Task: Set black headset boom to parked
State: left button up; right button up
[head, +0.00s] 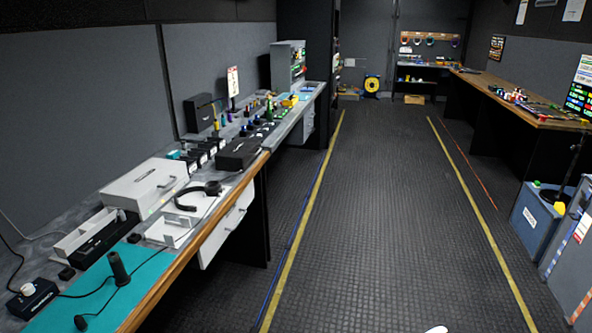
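A black headset (190,207) rests on a white holder (168,232) on the left workbench, near the grey-white box. Its curved band and a dark round end piece at its right show. Its boom is too small to tell apart, so I cannot tell its position. Neither of my grippers can be made out; only a small white piece shows at the bottom edge.
The left workbench (222,218) carries a white box (145,187), a black case (238,154), a teal mat (95,300) and a black handheld device (118,268). The aisle floor (385,215) is clear. Blue-grey cases (537,232) stand at right.

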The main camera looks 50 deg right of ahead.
aim_at(242, 171)
jog(key=i+l+z, duration=0.45)
jog(key=z, duration=0.25)
jog(key=i+z, duration=0.3)
jog(key=i+l+z, duration=0.1)
jog(key=i, duration=0.6)
